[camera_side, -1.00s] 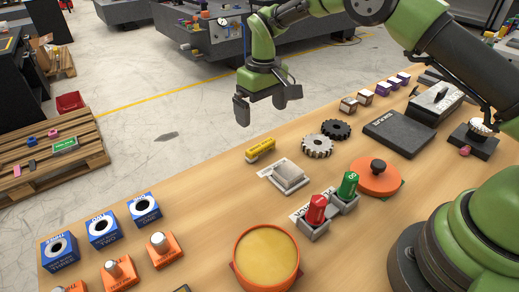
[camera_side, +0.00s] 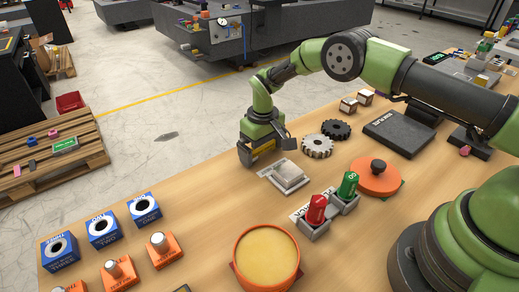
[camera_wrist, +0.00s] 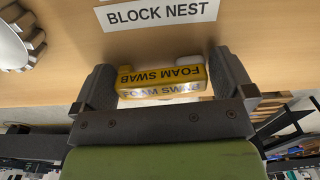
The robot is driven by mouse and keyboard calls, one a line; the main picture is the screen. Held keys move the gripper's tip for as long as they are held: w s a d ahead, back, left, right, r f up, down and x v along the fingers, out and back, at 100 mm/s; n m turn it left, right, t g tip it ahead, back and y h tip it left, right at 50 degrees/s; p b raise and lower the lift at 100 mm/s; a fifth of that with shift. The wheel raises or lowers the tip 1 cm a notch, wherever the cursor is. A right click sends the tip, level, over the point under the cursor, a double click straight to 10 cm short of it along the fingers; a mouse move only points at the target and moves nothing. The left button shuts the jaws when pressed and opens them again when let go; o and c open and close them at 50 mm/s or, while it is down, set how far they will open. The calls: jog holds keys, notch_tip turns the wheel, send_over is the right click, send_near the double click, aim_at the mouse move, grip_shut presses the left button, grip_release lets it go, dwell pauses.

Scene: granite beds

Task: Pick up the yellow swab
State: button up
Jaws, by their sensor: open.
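The yellow swab (camera_wrist: 162,76), marked FOAM SWAB, lies on the wooden table. In the wrist view it sits between the two fingers of my gripper (camera_wrist: 165,85), with a gap at each side. The fingers are open. In the side view my gripper (camera_side: 262,150) is low over the table and a strip of the yellow swab (camera_side: 264,148) shows between its fingers; the rest is hidden.
A white block in its nest (camera_side: 289,175) lies just right of my gripper. Two gears, a silver one (camera_side: 317,146) and a black one (camera_side: 336,129), lie behind it. An orange pot (camera_side: 266,258) and a red plug (camera_side: 316,210) stand nearer the camera.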

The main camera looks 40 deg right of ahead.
jog(key=shift+c, duration=0.5)
jog(key=c, duration=0.5)
jog(key=shift+o, duration=0.2)
notch_tip(320, 180, up, 10)
jog(key=shift+r, duration=0.1)
jog(key=shift+o, duration=1.4)
jog(key=shift+c, duration=1.1)
jog(key=shift+f, duration=4.75)
jog(key=o, duration=0.4)
jog(key=shift+f, duration=0.15)
jog(key=shift+o, duration=0.5)
